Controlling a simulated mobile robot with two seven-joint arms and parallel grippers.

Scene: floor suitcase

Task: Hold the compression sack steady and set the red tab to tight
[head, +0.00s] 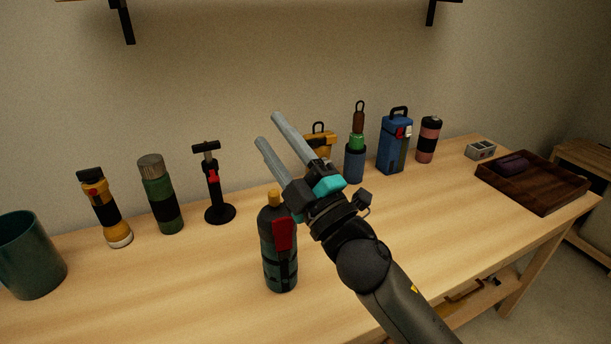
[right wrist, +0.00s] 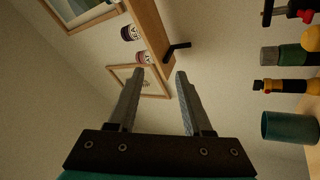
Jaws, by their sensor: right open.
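What looks like the compression sack (head: 266,262) is a dark teal upright cylinder with black straps and a yellow top, near the middle of the bench in the head view. The red tab (head: 283,234) is on its upper side; its setting cannot be read. My right gripper (head: 269,129) is open and empty, above and behind the sack in the picture, fingers pointing up and left. The right wrist view shows its two fingers apart (right wrist: 160,74) with nothing between them. The sack does not show in that view. My left gripper is not in view.
On the wooden bench (head: 210,285) stand a teal bin (head: 32,255), a yellow flashlight (head: 103,207), a green flask (head: 160,193), a black pump (head: 214,185), a blue case (head: 393,146) and a pink bottle (head: 428,140). A brown tray (head: 548,197) lies right.

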